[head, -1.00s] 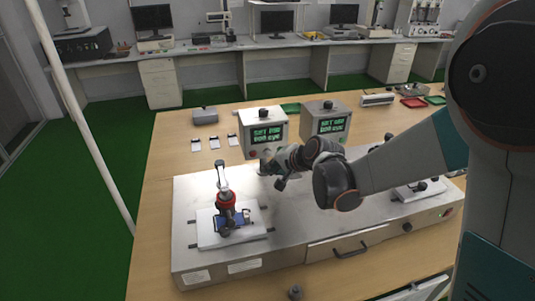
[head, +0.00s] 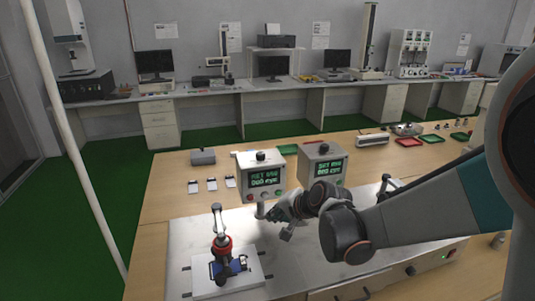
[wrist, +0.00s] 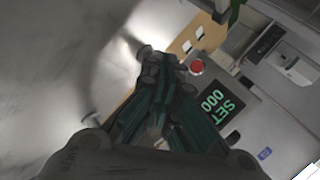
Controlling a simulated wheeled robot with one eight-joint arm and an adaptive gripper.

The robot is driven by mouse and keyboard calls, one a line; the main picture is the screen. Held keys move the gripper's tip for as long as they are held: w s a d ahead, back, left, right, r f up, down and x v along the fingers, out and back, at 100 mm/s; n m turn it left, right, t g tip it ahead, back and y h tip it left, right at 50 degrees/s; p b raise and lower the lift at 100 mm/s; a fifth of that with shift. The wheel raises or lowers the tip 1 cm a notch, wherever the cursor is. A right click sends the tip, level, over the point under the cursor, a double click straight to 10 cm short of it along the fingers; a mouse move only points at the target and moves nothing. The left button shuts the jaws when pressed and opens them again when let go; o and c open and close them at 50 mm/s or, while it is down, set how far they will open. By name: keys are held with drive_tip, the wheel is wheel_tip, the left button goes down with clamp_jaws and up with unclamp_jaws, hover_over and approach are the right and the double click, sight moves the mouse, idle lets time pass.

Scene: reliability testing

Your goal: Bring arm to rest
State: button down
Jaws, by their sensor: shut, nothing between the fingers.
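My arm reaches in from the right in the head view. My gripper (head: 270,211) is above the metal test machine, just in front of the left grey control box (head: 261,170). In the wrist view my gripper (wrist: 161,62) has its dark fingers drawn together, with nothing seen between them. The control box's green display (wrist: 216,107) and red button (wrist: 196,67) show beside the fingers. I cannot tell whether the gripper touches the box.
A red and black clamp fixture (head: 221,245) stands on a white plate at the left of the machine (head: 300,259). A second control box (head: 322,163) stands to the right. Small trays (head: 408,142) lie farther back. A pale pole (head: 77,150) rises at the left.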

drive_tip(key=s+d+r+n+h, duration=0.3)
drive_tip(key=s+d+r, duration=0.55)
drive_tip(key=s, duration=0.35)
drive_tip(key=s+d+n+h, duration=0.1)
drive_tip(key=s+d+n, duration=0.1)
drive_tip(key=s+d, duration=0.3)
drive_tip(key=s+d+n+h, duration=0.1)
drive_tip(key=s+d, duration=0.3)
drive_tip(key=s, duration=0.6)
drive_tip(key=shift+s+d+f+n+h, duration=0.3)
drive_tip(key=shift+s+d+n+h, duration=0.1)
drive_tip(key=shift+n, duration=0.3)
